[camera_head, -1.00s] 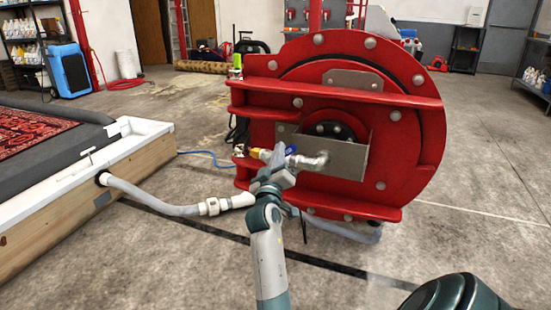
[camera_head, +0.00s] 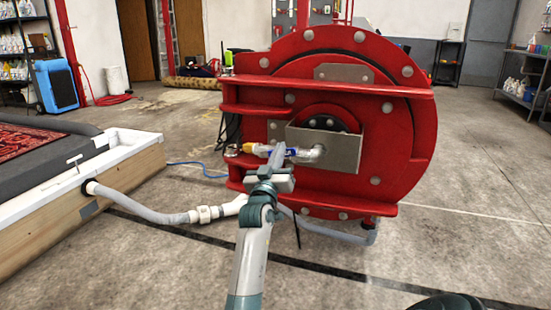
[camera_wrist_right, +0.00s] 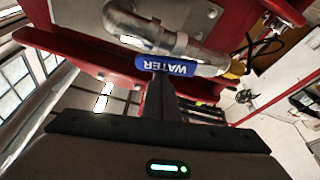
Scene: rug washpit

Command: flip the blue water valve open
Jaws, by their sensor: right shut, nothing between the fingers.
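The blue water valve handle (camera_head: 291,151) sits on a silver pipe elbow (camera_head: 311,156) on the front of the red drum machine. In the right wrist view the handle (camera_wrist_right: 182,67) reads "WATER" upside down and lies roughly along the pipe (camera_wrist_right: 150,35), with a yellow fitting (camera_wrist_right: 237,67) at its right. My right gripper (camera_head: 277,152) is shut and empty, its fingertips at the handle. In the wrist view the fingertips (camera_wrist_right: 161,80) meet the handle's lower edge; whether they touch it I cannot tell. The fingers hide part of the valve. My left gripper is not in view.
The red drum (camera_head: 385,130) with its projecting flanges stands close around the valve. A grey hose (camera_head: 150,213) runs left to a wood-sided wash pit (camera_head: 130,184) with a rug. Concrete floor lies open at the right.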

